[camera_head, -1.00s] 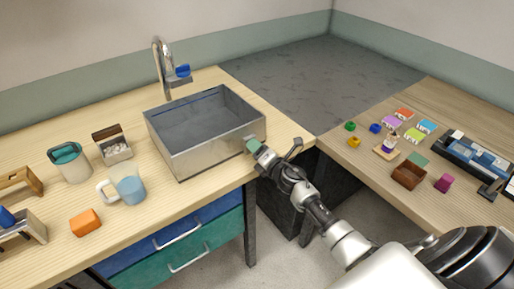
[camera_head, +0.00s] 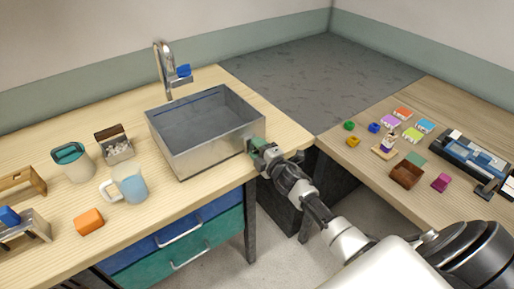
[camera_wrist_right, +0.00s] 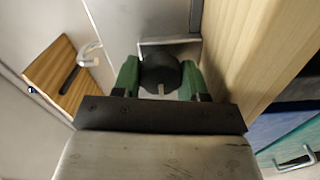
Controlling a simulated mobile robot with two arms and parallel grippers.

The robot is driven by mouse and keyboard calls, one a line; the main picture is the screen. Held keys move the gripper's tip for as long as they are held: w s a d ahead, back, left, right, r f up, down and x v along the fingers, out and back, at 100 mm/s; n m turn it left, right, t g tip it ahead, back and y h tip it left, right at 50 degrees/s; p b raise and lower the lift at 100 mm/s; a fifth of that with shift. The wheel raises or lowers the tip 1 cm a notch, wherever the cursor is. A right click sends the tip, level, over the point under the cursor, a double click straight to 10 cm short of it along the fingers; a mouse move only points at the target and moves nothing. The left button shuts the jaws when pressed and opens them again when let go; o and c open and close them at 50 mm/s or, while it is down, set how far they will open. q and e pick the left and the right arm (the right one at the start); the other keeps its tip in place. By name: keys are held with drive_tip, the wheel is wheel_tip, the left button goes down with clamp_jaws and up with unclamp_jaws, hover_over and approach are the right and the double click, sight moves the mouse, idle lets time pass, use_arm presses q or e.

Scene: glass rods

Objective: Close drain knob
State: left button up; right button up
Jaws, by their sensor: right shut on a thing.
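My right gripper (camera_head: 257,146) is at the sink's right front side. In the right wrist view, a round black drain knob (camera_wrist_right: 160,73) with a pale mark on its face sits between the green fingertips of my right gripper (camera_wrist_right: 158,80). The fingers are shut on the knob's two sides. In the head view the knob is hidden by the gripper. My left gripper is out of view.
A faucet (camera_head: 166,70) with a blue part rises behind the sink. A second table (camera_head: 450,215) on the right holds several small objects.

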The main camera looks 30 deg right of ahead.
idle(0.5)
drive_tip(key=o, duration=0.9)
drive_tip(key=shift+s, duration=0.1)
drive_tip(key=shift+f, duration=0.2)
